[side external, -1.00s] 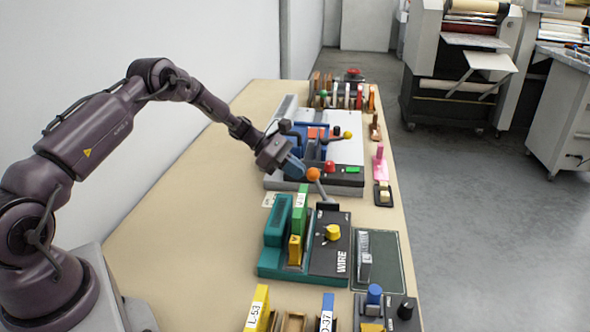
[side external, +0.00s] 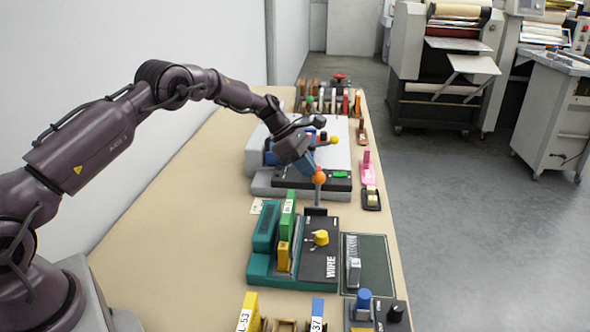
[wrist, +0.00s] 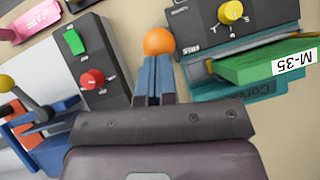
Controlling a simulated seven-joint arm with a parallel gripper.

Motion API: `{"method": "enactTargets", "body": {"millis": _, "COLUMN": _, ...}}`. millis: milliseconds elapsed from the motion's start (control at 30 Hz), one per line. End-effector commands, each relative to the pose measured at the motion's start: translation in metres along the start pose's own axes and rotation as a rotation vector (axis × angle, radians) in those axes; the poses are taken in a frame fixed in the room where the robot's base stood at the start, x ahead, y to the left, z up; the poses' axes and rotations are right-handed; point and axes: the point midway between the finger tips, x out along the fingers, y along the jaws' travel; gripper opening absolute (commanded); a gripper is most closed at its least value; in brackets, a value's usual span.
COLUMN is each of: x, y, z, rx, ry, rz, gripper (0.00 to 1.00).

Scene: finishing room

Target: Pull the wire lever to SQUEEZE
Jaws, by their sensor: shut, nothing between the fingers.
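The wire lever is a grey shaft with an orange ball knob (side external: 319,177), standing about upright at the far end of the teal machine (side external: 262,268) with the black WIRE panel (side external: 329,262). My gripper (side external: 311,168) is shut, its blue fingers touching or right beside the far side of the knob. In the wrist view the orange knob (wrist: 158,41) sits just beyond the closed blue fingertips (wrist: 155,62); it is not between them. The shaft is hidden there. The panel's yellow dial (wrist: 231,12) has a FREE mark near it; I cannot read SQUEEZE.
Behind the lever is a grey machine (side external: 260,188) with a green button (wrist: 74,41), a red knob (wrist: 92,79) and a yellow-tipped lever (side external: 334,140). A green M-35 block (wrist: 265,65) stands on the teal machine. Pink and black small tools line the right table edge.

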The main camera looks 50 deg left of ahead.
Motion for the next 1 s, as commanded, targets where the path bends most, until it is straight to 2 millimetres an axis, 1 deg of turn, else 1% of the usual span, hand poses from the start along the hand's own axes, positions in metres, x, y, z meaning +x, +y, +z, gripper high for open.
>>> {"method": "enactTargets", "body": {"millis": 100, "x": 0.007, "y": 0.002, "z": 0.013, "rx": 0.003, "ry": -0.003, "rz": -0.001, "gripper": 0.0}}
{"method": "enactTargets", "body": {"millis": 400, "x": 0.021, "y": 0.007, "z": 0.033, "rx": 0.002, "ry": -0.004, "rz": -0.001, "gripper": 0.0}}
{"method": "enactTargets", "body": {"millis": 700, "x": 0.029, "y": 0.009, "z": 0.041, "rx": 0.001, "ry": -0.004, "rz": -0.001, "gripper": 0.0}}
{"method": "enactTargets", "body": {"millis": 1000, "x": 0.03, "y": 0.009, "z": 0.042, "rx": 0.0, "ry": -0.004, "rz": -0.001, "gripper": 0.0}}
